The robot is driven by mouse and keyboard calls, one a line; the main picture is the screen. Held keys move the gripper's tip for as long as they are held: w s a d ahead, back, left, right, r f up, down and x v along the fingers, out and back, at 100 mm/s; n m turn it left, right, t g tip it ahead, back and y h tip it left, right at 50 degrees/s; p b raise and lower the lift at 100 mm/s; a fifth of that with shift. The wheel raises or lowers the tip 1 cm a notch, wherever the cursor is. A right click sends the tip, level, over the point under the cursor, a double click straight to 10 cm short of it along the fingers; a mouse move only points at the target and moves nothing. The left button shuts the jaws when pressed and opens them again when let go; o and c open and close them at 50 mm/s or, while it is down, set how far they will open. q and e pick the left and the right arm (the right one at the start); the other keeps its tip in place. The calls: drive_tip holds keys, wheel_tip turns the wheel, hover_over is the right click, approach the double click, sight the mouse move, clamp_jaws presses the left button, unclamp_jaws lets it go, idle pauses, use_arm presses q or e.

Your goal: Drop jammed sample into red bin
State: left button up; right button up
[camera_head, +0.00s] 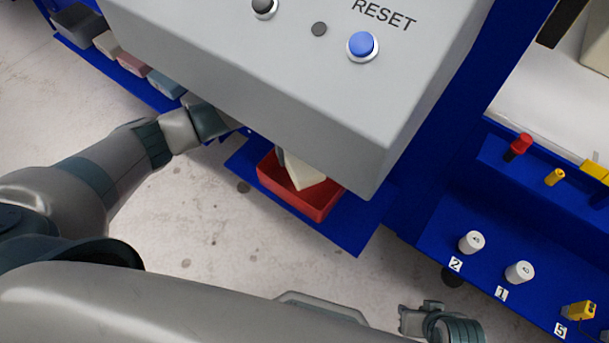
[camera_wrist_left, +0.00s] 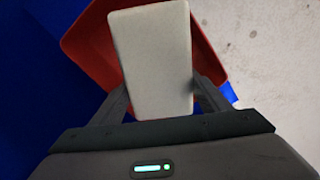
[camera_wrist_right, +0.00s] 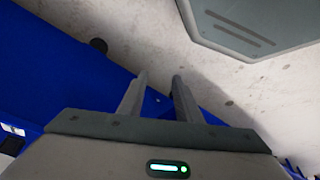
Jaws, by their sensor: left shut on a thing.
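A cream-white foam sample (camera_wrist_left: 152,58) is between the fingers of my left gripper (camera_wrist_left: 160,98), which is shut on it. In the left wrist view the sample lies over the red bin (camera_wrist_left: 86,48). In the head view the red bin (camera_head: 322,204) sits on a blue shelf below the grey box, and the sample (camera_head: 308,176) shows above or inside it. I cannot tell if it touches the bin. The grey box hides most of my left gripper. My right gripper (camera_wrist_right: 158,82) is empty, its fingers slightly apart, over the floor and a blue edge.
The grey control box (camera_head: 270,80) with a blue RESET button (camera_head: 361,45) overhangs the bin. Small coloured bins (camera_head: 132,66) stand on a blue shelf at upper left. White weights (camera_head: 519,272) and yellow and red items stand at right. Speckled floor lies in front.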

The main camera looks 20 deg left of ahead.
use_arm(q)
wheel_tip(320, 180, down, 2)
drive_tip(key=shift+b, duration=0.9)
drive_tip(key=shift+f+b, duration=0.3)
drive_tip(key=shift+b, duration=0.1)
use_arm(e)
drive_tip(key=shift+w+a+t+y, duration=0.4)
drive_tip(key=shift+w+a+t, duration=0.3)
drive_tip(key=shift+a, duration=0.4)
drive_tip(key=shift+w+a+t+y, duration=0.45)
drive_tip(key=shift+w+a, duration=0.35)
drive_tip(key=shift+a, duration=0.25)
use_arm(q)
drive_tip(key=o, duration=1.1)
drive_tip(key=shift+c, duration=0.2)
drive_tip(key=shift+r, duration=0.55)
wheel_tip(320, 180, up, 10)
drive_tip(key=shift+f+p, duration=0.1)
drive_tip(key=shift+p, duration=0.9)
drive_tip(key=shift+r, duration=0.55)
use_arm(e)
drive_tip(key=d, duration=0.1)
drive_tip(key=s+d+g, duration=0.1)
drive_tip(key=d+h, duration=0.1)
drive_tip(key=shift+s+f+g, duration=0.15)
drive_tip(key=shift+s+g, duration=0.1)
drive_tip(key=shift+s, duration=0.05)
